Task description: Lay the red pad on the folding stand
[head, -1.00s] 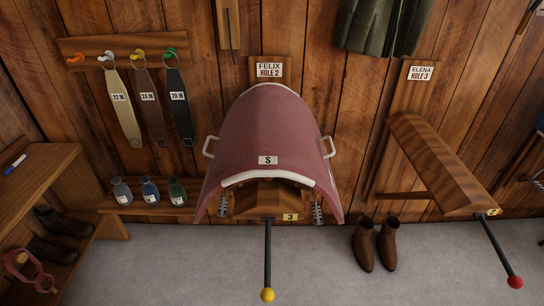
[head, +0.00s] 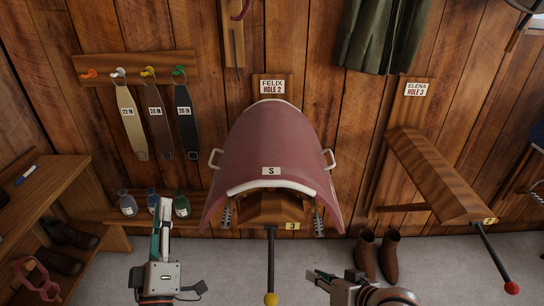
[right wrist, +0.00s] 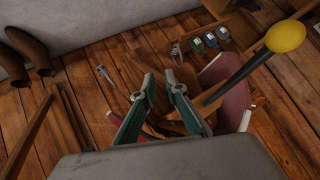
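The red pad (head: 270,150), with white edging, a white handle on each side and an "S" tag, lies draped over a wooden stand (head: 272,207) under the "FELIX HOLE 2" plate. This stand has a "3" tag and a rod with a yellow ball (head: 271,298). A second, bare wooden stand (head: 440,178) under "ELENA HOLE 3" has a rod with a red ball. My left gripper (head: 161,215) is left of the pad, fingers pointing to the wall; its gap is unclear. My right gripper (head: 318,275) is low, right of the yellow-ball rod; the right wrist view shows its fingers (right wrist: 161,82) apart and empty.
Brown boots (head: 377,255) stand on the floor right of the pad. Several small bottles (head: 128,203) sit on a low bench near my left gripper. A wooden shelf (head: 45,185) is at far left; straps (head: 158,122) and a green garment (head: 385,35) hang on the wall.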

